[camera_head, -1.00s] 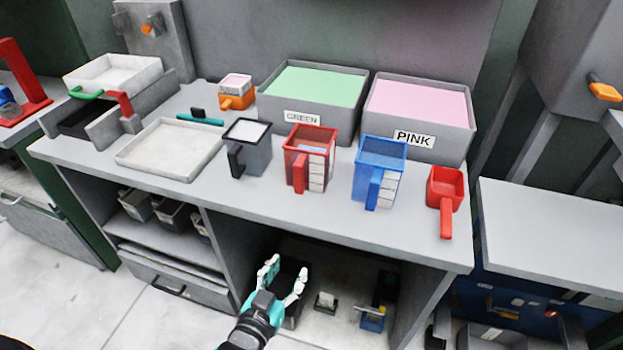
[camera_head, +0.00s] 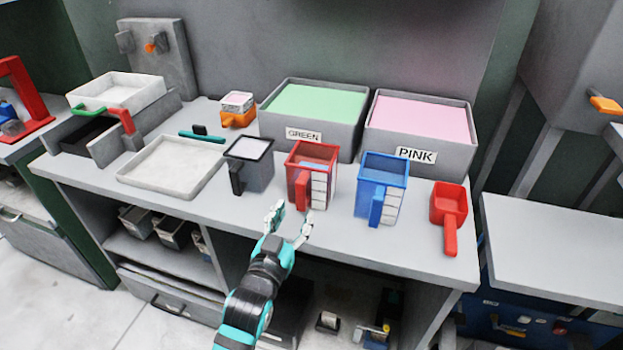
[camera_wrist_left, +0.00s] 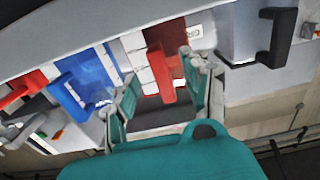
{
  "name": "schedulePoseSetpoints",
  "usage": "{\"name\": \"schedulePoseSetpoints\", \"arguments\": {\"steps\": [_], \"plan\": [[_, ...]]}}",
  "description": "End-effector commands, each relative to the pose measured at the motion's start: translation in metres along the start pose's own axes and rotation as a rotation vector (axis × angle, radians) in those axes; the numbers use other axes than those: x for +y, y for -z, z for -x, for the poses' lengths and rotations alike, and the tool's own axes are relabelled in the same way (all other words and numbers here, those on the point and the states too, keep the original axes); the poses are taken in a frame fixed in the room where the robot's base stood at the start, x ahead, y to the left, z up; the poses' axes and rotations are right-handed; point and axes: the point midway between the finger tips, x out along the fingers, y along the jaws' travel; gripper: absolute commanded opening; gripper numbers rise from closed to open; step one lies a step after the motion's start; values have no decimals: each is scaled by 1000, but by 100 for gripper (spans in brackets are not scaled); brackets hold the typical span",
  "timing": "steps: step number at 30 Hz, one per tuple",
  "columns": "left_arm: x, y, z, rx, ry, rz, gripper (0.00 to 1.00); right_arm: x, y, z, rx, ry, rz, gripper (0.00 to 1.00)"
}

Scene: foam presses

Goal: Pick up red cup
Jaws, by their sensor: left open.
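The red cup (camera_head: 325,172) stands upright on the grey table, with a red handle facing the front edge and a white label strip on its side. In the left wrist view the red cup (camera_wrist_left: 175,40) shows tilted, its handle (camera_wrist_left: 161,78) between my finger lines. My left gripper (camera_head: 289,221) is open and empty at the table's front edge, just below and in front of the handle. In the wrist view its fingers (camera_wrist_left: 160,84) are spread either side of the handle; contact cannot be told. My right gripper is not in view.
A black-handled grey cup (camera_head: 253,168) stands left of the red cup and a blue cup (camera_head: 384,176) to its right. A red scoop (camera_head: 449,207) is further right. The GREEN bin (camera_head: 295,137) and PINK bin (camera_head: 440,158) stand behind. The table's front edge lies close below.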

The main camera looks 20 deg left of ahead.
Motion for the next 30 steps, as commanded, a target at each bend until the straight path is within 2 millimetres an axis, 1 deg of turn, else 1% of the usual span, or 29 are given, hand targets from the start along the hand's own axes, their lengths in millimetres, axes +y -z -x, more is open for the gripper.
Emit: {"name": "schedulePoseSetpoints", "arguments": {"steps": [4,9,12,15,21,23,30], "plan": [[0,-2,-11,0,0,0,48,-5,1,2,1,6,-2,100],[2,-7,-37,0,0,0,48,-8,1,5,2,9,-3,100],[2,-8,-49,0,0,0,48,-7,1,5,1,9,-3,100],[2,-8,-54,0,0,1,48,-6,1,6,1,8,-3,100],[2,-9,-54,-1,0,1,48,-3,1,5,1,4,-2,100],[2,-9,-54,-1,0,0,42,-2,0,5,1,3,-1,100],[2,-9,-54,-1,0,0,10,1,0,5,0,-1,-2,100]]}}
